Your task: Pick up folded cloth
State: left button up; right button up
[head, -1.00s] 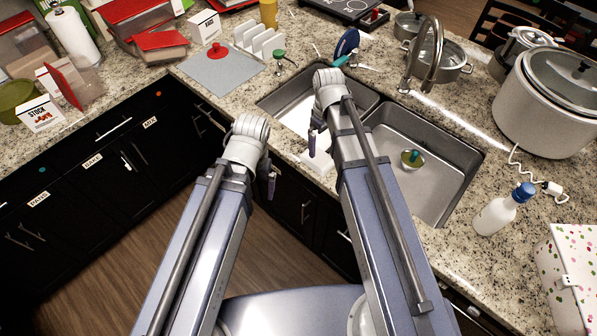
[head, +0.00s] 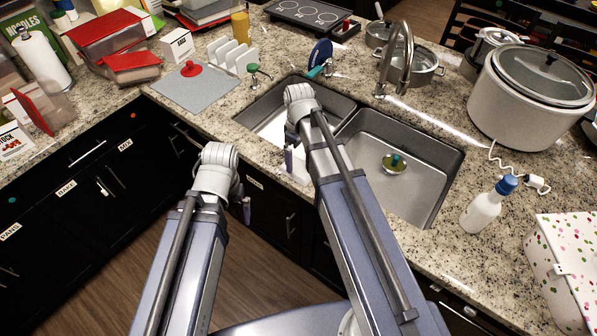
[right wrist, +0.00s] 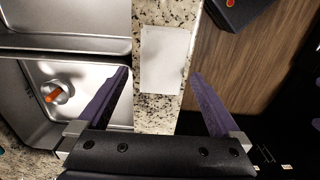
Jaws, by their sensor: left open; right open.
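The folded cloth (right wrist: 164,52) is a flat white rectangle on the narrow strip of granite counter in front of the sink, close to the counter's front edge. In the head view my right gripper and arm cover most of it, with a pale bit (head: 299,172) showing. My right gripper (head: 291,160) is above this strip. In the right wrist view its two purple fingers (right wrist: 159,73) are wide apart, with the cloth beyond and between the tips. Nothing is between the fingers. My left gripper (head: 246,209) hangs open in front of the dark cabinets, away from the cloth.
The double sink (head: 392,160) lies just behind the strip, with a faucet (head: 405,55) at its back. A grey mat (head: 195,92) lies left.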

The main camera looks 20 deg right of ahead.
aim_at(299, 167)
jog(key=f+b, duration=0.4)
jog(key=f, duration=0.1)
jog(key=shift+s+a+b, duration=0.1)
jog(key=shift+s+b, duration=0.1)
jog(key=shift+b, duration=0.15)
jog(key=shift+c, duration=0.2)
jog(key=c, duration=1.2)
jog(key=shift+o, duration=0.2)
jog(key=shift+r, duration=0.1)
notch_tip(299, 167, up, 10)
jog(key=p, duration=1)
